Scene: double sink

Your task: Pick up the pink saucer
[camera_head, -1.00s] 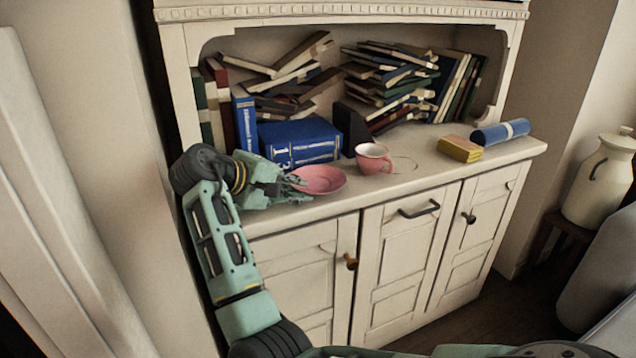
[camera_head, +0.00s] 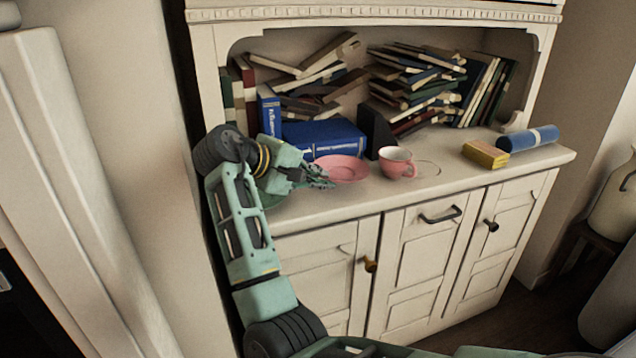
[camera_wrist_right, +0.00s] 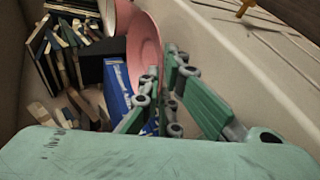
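The pink saucer (camera_head: 341,168) is at the left part of the counter, left of a pink cup (camera_head: 397,162). It also shows tilted in the right wrist view (camera_wrist_right: 147,45). My right gripper (camera_head: 324,180) is at the saucer's near left rim. In the right wrist view, its two fingertips (camera_wrist_right: 162,85) are close together with the rim between them, shut on it. Whether the saucer is clear of the counter is hard to tell. My left gripper is not in view.
The white cabinet counter (camera_head: 440,180) has piled books (camera_head: 415,85) behind and a large blue book (camera_head: 325,136) close behind the saucer. A yellow block (camera_head: 485,154) and a blue roll (camera_head: 527,138) lie to the right.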

